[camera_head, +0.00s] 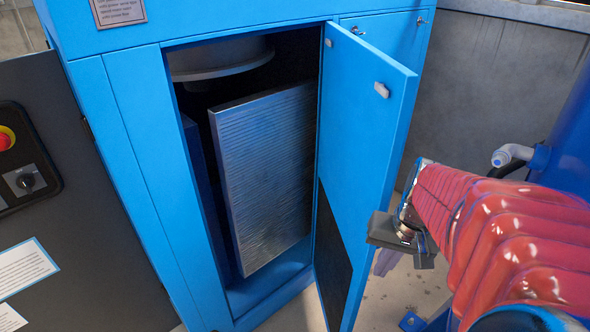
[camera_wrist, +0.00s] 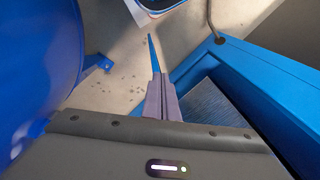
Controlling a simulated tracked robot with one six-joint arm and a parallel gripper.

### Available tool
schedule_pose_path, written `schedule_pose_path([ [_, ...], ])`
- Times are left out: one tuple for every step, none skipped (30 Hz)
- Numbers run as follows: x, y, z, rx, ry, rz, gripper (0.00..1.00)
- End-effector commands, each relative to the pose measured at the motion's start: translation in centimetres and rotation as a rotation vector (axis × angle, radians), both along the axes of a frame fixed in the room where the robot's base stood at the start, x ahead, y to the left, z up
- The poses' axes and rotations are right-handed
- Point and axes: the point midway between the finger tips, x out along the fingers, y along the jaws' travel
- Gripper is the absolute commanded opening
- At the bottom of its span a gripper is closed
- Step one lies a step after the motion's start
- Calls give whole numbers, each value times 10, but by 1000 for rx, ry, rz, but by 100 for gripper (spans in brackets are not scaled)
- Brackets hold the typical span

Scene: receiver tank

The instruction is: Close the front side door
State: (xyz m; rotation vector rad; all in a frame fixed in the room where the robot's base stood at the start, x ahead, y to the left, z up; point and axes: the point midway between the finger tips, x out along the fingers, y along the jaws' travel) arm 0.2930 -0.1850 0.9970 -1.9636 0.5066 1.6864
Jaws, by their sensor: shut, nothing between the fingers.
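The front side door (camera_head: 362,130) stands wide open on the blue cabinet (camera_head: 135,140). It is hinged at the right side of the opening, with its inner face, a small latch (camera_head: 382,90) and a black pad (camera_head: 331,250) showing. My gripper (camera_head: 382,262) is beyond the door's free edge, on its outer side and low down; its fingertips are partly hidden by the door. In the wrist view its fingers (camera_wrist: 160,96) are together and hold nothing. I cannot tell whether they touch the door.
A silver ribbed panel (camera_head: 265,170) stands inside the cabinet. A blue tank (camera_head: 572,140) with a grey pipe elbow (camera_head: 512,155) is at the right; its blue side (camera_wrist: 40,60) fills the wrist view's left. A dark control panel (camera_head: 70,200) is at the left.

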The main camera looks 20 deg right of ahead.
Motion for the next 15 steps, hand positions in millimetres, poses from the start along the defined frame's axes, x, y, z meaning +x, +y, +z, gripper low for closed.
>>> schedule_pose_path([
  [-3,-11,-6,26,10,-23,0],
  [-4,-16,-9,42,12,-29,0],
  [-6,-24,-13,60,14,-39,0],
  [-7,-29,-16,75,13,-46,0],
  [-8,-35,-19,90,13,-51,0],
  [-10,-42,-23,110,11,-56,0],
  [-11,-47,-26,125,7,-60,0],
  [-13,-53,-29,141,5,-63,0],
  [-14,-60,-33,162,-3,-64,0],
  [-15,-65,-36,175,-8,-64,0],
  [-17,-71,-39,190,-17,-64,0],
  [-19,-78,-43,208,-29,-62,0],
  [-19,-84,-46,222,-40,-59,0],
  [-21,-89,-49,236,-51,-54,0],
  [-22,-96,-52,252,-69,-46,0],
])
